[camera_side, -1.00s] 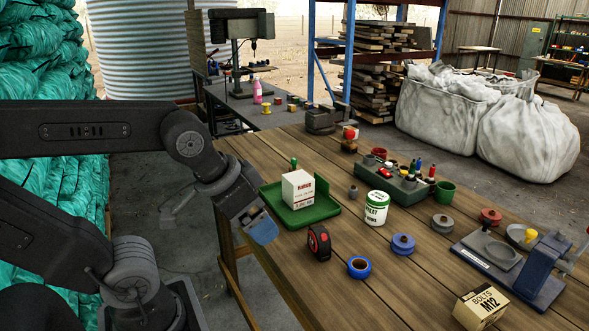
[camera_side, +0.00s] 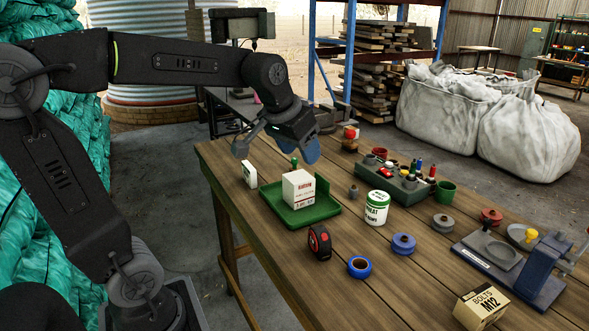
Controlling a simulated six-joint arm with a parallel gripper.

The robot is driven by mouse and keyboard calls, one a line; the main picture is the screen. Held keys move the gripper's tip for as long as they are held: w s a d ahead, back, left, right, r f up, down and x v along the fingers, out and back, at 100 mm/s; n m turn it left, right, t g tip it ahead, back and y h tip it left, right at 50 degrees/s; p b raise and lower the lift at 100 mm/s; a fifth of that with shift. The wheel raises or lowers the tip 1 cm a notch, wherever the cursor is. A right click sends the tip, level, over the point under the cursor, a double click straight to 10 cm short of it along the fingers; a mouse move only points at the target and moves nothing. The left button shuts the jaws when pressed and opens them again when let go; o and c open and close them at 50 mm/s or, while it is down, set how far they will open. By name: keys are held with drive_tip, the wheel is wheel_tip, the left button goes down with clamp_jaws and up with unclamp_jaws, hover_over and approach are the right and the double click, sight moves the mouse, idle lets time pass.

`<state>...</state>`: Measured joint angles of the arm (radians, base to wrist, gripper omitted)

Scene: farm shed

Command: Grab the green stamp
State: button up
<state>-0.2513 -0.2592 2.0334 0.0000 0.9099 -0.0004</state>
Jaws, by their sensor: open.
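A small upright green handle (camera_side: 294,163), which looks like the green stamp, shows just behind the white carton (camera_side: 298,189) at the back of the green tray (camera_side: 322,209). Its lower part is hidden by the carton. My gripper (camera_side: 276,154) is open and empty above the table's far left part, with its jaws spread left and right. It appears above and behind the tray, and the handle shows between its fingers in the picture, nearer the right one. I cannot tell the exact height gap.
A small white box (camera_side: 249,174) stands near the table's left edge. A green rack (camera_side: 398,188) with coloured pieces, a white tub (camera_side: 376,208), a tape measure (camera_side: 319,242) and a blue tape roll (camera_side: 358,267) lie to the right and in front.

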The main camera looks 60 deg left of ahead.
drive_tip(key=w+a+n, duration=0.2)
drive_tip(key=w+a, duration=0.5)
drive_tip(key=a, duration=0.1)
drive_tip(key=n+g+y, duration=0.2)
drive_tip(key=n, duration=0.1)
approach(294, 159)
drive_tip(key=shift+x, duration=5.35)
drive_tip(key=shift+d, duration=0.1)
drive_tip(key=c, duration=1)
